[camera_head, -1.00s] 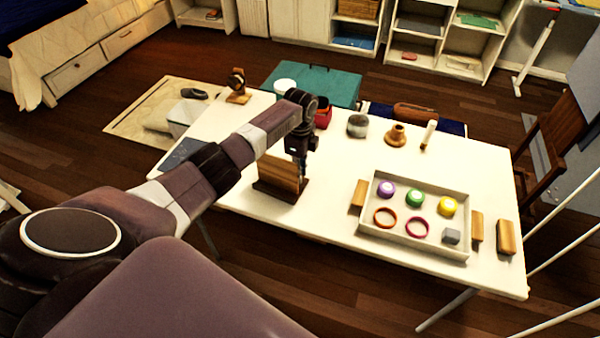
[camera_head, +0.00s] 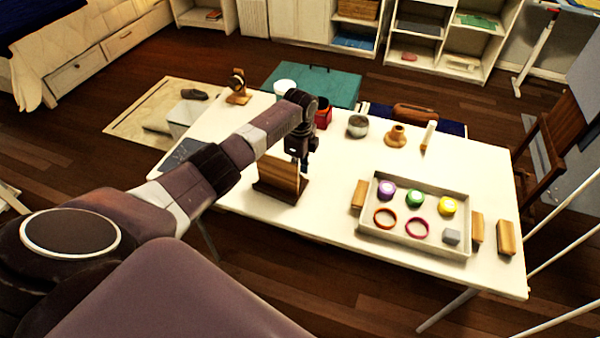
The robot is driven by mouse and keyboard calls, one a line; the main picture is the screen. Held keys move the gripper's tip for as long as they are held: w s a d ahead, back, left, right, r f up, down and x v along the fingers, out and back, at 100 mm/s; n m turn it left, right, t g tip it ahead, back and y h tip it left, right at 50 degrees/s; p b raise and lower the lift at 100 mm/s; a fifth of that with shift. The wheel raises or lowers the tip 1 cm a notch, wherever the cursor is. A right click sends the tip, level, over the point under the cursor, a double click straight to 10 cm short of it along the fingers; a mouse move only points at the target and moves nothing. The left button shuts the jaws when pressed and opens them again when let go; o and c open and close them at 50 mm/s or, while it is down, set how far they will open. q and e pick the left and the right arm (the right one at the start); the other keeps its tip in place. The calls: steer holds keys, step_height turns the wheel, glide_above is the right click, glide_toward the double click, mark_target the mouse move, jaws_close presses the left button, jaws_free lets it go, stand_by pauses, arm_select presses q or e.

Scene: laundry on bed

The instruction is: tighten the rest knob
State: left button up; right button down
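A wooden rest (camera_head: 277,177), an upright slanted board on a darker base, stands near the front left edge of the white table. No knob can be made out on it; my gripper and wrist cover part of its right side. My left gripper (camera_head: 304,170) points down at the right edge of the board, its fingertips close to the wood. Whether it touches the rest, and whether its fingers are open or shut, is too small and dark to tell. My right gripper is not in view.
On the white table (camera_head: 330,210), a tray (camera_head: 415,247) at the right holds several coloured discs and rings. Wooden blocks (camera_head: 506,238) lie beside it. A wooden candlestick-like piece (camera_head: 395,136), a grey round pot (camera_head: 357,126) and a red box (camera_head: 323,115) stand along the back.

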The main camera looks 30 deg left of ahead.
arm_select(q)
step_height(320, 180, up, 12)
stand_by(0.5)
stand_by(0.4)
